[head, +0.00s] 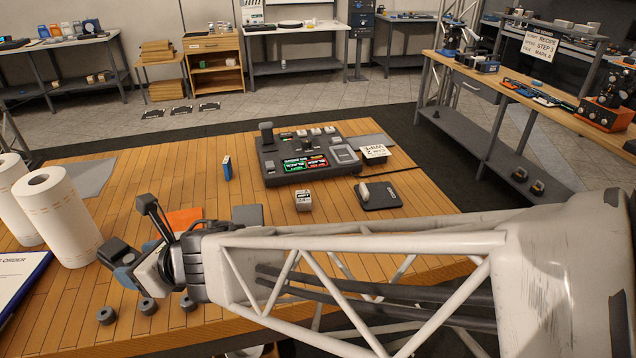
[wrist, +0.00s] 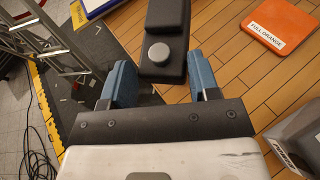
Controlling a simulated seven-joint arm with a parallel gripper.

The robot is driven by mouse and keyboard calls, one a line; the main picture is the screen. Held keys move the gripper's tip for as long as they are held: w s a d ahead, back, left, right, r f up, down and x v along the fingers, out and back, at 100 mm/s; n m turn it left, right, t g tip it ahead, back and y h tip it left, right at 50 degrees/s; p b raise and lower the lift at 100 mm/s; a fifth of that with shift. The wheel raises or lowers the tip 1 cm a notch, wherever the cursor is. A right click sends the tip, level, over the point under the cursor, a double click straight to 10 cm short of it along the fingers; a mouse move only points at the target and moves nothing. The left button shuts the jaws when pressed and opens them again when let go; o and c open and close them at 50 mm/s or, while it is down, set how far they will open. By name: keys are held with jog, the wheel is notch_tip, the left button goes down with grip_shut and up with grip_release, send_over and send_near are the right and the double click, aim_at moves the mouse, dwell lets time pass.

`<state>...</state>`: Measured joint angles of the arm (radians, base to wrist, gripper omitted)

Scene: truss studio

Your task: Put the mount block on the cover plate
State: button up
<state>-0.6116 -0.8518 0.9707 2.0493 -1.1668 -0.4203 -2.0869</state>
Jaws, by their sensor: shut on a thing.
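My gripper (head: 122,268) is low over the left part of the wooden table in the head view. In the wrist view its blue fingers (wrist: 162,76) are shut on a dark grey block with a round silver knob (wrist: 158,52), which I take for the mount block. The same dark block (head: 117,251) shows partly behind the fingers in the head view. I cannot tell for sure which flat piece is the cover plate. A grey flat-topped piece (head: 248,214) stands behind my arm, and an orange plate (head: 185,220) marked "FULL ORANGE" (wrist: 278,22) lies near the gripper.
Two paper rolls (head: 68,222) and a blue-edged clipboard (head: 18,280) are at the left. A console (head: 305,155), a small blue item (head: 227,168) and a dark pad (head: 390,197) stand farther back.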

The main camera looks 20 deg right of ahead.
jog(key=w+d+m+t+h, duration=0.2)
jog(key=w+d+m+t, duration=0.1)
jog(key=w+d, duration=0.95)
jog(key=m+t+h, duration=0.3)
jog(key=m+h, duration=0.3)
jog(key=h, duration=0.1)
send_over(387, 205)
jog(key=shift+s+f, duration=0.1)
jog(key=shift+f, duration=2.5)
jog(key=shift+f, duration=2)
